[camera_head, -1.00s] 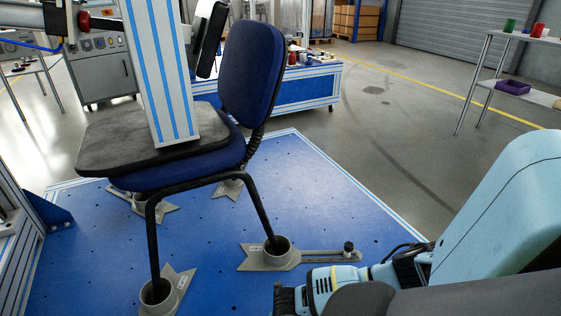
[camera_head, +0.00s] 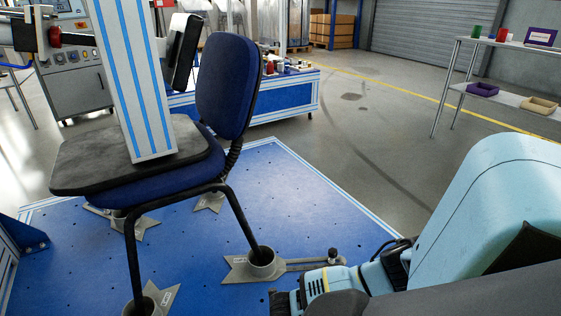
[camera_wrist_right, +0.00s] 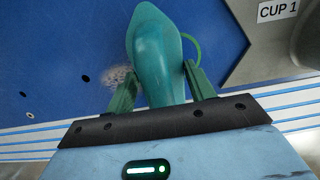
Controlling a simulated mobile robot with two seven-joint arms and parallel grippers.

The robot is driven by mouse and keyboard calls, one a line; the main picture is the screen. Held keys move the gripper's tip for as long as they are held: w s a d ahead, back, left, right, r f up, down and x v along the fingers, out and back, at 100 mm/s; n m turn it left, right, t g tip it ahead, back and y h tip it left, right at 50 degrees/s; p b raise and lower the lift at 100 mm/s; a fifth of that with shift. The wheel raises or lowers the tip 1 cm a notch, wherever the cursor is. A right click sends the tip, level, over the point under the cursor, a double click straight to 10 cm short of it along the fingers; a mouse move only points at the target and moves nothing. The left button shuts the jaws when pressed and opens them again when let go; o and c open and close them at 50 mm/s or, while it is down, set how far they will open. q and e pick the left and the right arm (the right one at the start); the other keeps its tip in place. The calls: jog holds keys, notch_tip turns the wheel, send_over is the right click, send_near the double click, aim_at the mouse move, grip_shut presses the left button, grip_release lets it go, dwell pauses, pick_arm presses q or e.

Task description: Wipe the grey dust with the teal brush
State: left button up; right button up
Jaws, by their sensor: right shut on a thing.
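The teal brush (camera_wrist_right: 157,50) is between the fingers of my right gripper (camera_wrist_right: 160,84) in the right wrist view. The gripper is shut on it, and a thin green loop shows beside it. The grey dust (camera_wrist_right: 121,77) is a pale speckled patch on the blue platform, just left of the brush in that view. Part of it may be hidden by the finger. In the head view my right gripper (camera_head: 281,301) is at the bottom edge, low over the platform, and the brush and dust do not show there. My left gripper is not in view.
A blue chair (camera_head: 225,88) stands on the blue platform (camera_head: 300,215) with its legs in grey cups (camera_head: 262,262). A striped column (camera_head: 130,80) rests on its seat. A cup labelled CUP 1 (camera_wrist_right: 277,40) is close right of the brush. Shelves (camera_head: 500,100) stand at the right.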

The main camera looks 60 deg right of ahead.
jog(key=shift+w+a, duration=0.4)
jog(key=shift+a, duration=0.35)
jog(key=shift+w+a, duration=0.4)
jog(key=shift+a, duration=0.35)
jog(key=shift+w+a, duration=0.45)
jog(key=shift+a, duration=0.3)
jog(key=shift+w+a, duration=0.45)
jog(key=shift+a, duration=0.25)
jog(key=shift+w+a+f+b, duration=0.15)
jog(key=shift+w+a, duration=0.15)
jog(key=shift+a, duration=0.2)
jog(key=shift+w+a+r+b, duration=0.15)
jog(key=shift+w+a, duration=0.15)
jog(key=shift+a, duration=0.25)
jog(key=shift+w+a+f+b, duration=0.15)
jog(key=shift+w+a, duration=0.15)
jog(key=shift+a, duration=0.2)
